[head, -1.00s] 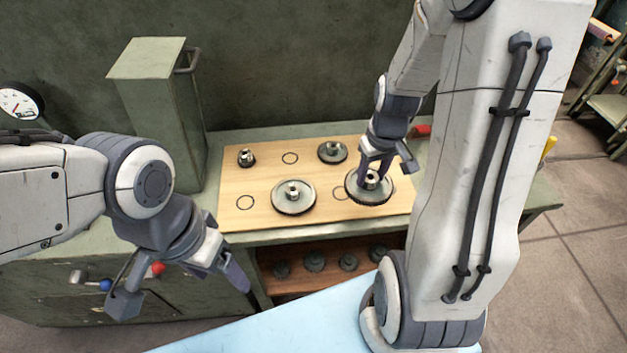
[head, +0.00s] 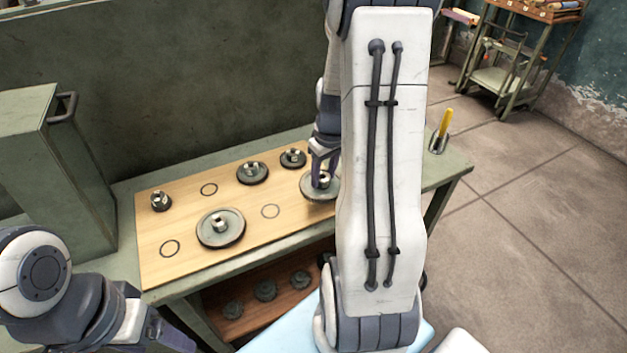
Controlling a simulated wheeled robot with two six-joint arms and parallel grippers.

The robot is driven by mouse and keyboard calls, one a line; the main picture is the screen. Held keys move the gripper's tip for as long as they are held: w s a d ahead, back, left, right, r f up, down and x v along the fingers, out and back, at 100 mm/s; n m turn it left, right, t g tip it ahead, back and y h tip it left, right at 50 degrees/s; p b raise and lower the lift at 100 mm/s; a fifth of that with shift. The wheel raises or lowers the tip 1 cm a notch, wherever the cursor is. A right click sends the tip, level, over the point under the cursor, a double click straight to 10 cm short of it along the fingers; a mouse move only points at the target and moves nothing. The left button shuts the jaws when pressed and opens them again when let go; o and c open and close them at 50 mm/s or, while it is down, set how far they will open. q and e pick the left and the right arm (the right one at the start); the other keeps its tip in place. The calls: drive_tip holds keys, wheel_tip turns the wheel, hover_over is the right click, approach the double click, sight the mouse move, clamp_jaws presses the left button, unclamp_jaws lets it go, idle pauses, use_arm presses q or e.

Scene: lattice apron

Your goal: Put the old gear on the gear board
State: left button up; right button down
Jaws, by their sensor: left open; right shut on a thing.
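The gear board (head: 190,270) is a pale wooden board on the bench. It carries a large gear (head: 221,229), a medium gear (head: 252,173), a small gear (head: 160,202) and another gear (head: 293,158) at the back right. Three drawn circles on it are bare. My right gripper (head: 324,172) is shut on a grey gear (head: 314,188) with a pale hub, at the board's right end. My arm hides its right part, and I cannot tell whether it touches the board. My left gripper (head: 160,338) is open and empty at the lower left, partly out of frame.
A green metal box (head: 50,165) stands on the bench's left. Several dark gears (head: 265,290) sit on the shelf below. A cup with a yellow-handled tool (head: 440,138) is at the bench's right end. A trolley (head: 515,60) stands at the back right; the floor there is clear.

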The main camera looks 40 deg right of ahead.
drive_tip(key=w, duration=0.1)
drive_tip(key=w+f, duration=0.1)
drive_tip(key=w+d+f, duration=0.1)
drive_tip(key=w, duration=0.1)
drive_tip(key=shift+f, duration=0.15)
drive_tip(key=shift+w+f+p, duration=0.1)
drive_tip(key=shift+f+p, duration=0.25)
drive_tip(key=shift+f, duration=1.7)
drive_tip(key=shift+f, duration=0.1)
drive_tip(key=shift+c, duration=1.7)
unclamp_jaws()
drive_tip(key=shift+f, duration=0.1)
drive_tip(key=r, duration=0.4)
drive_tip(key=s+r, duration=0.1)
drive_tip(key=r, duration=0.7)
drive_tip(key=shift+s+r, duration=0.15)
drive_tip(key=shift+s, duration=0.15)
